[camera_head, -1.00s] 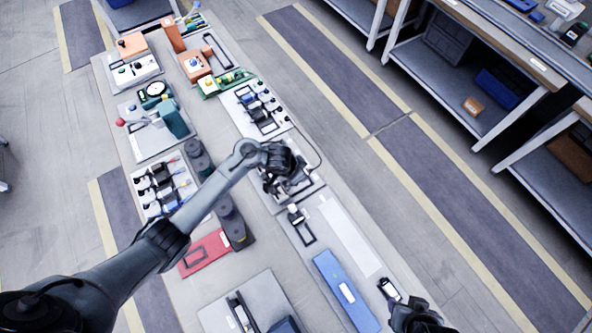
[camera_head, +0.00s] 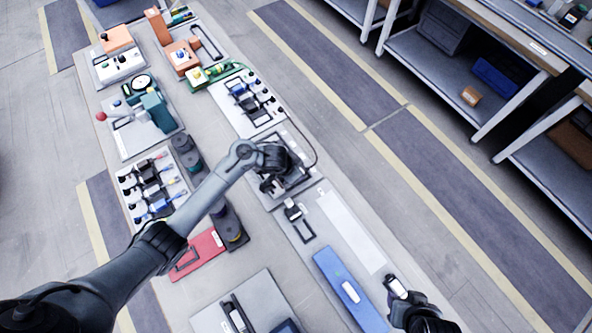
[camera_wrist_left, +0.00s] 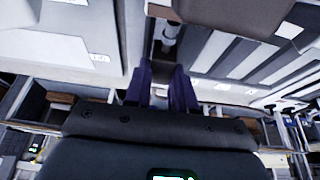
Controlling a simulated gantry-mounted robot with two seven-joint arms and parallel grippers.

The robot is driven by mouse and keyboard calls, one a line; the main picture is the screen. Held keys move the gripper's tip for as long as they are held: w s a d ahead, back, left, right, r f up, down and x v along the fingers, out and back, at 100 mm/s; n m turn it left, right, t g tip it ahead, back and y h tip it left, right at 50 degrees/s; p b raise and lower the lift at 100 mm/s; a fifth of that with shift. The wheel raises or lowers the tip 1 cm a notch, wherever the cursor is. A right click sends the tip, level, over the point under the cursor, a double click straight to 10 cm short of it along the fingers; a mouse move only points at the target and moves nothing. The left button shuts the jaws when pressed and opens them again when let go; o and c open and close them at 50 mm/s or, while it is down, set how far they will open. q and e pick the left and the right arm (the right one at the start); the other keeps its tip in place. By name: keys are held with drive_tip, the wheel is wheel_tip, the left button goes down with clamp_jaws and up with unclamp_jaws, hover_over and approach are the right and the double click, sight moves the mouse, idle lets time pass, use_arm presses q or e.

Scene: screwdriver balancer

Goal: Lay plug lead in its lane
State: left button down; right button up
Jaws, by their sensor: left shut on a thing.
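In the head view a thin black lead (camera_head: 312,150) curves around the right side of a grey fixture plate (camera_head: 312,184). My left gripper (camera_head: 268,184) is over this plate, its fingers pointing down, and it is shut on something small. The arm and hand cover the held piece and much of the plate, so I cannot make out its shape or the lane clearly. In the left wrist view the two dark fingers (camera_wrist_left: 162,85) are close together below a grey cylindrical part (camera_wrist_left: 171,32). My right gripper (camera_head: 396,300) is at the bottom right, by a small white-and-black piece (camera_head: 397,287); its grip is unclear.
A white tray with connectors (camera_head: 248,105) lies beyond the plate. A small black frame (camera_head: 299,222), a pale strip (camera_head: 350,230) and a blue case (camera_head: 338,277) lie nearer. The pale strip is clear.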

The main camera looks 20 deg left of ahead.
use_arm(q)
drive_tip(key=shift+f, duration=0.3)
idle(0.5)
drive_tip(key=shift+f, duration=0.45)
idle(0.5)
drive_tip(key=c, duration=0.9)
unclamp_jaws()
drive_tip(key=shift+o, duration=0.2)
drive_tip(key=shift+r, duration=0.15)
drive_tip(key=p+v, duration=0.4)
drive_tip(key=v, duration=0.6)
drive_tip(key=shift+r+p, duration=0.25)
drive_tip(key=shift+p, duration=0.15)
drive_tip(key=shift+s, duration=0.15)
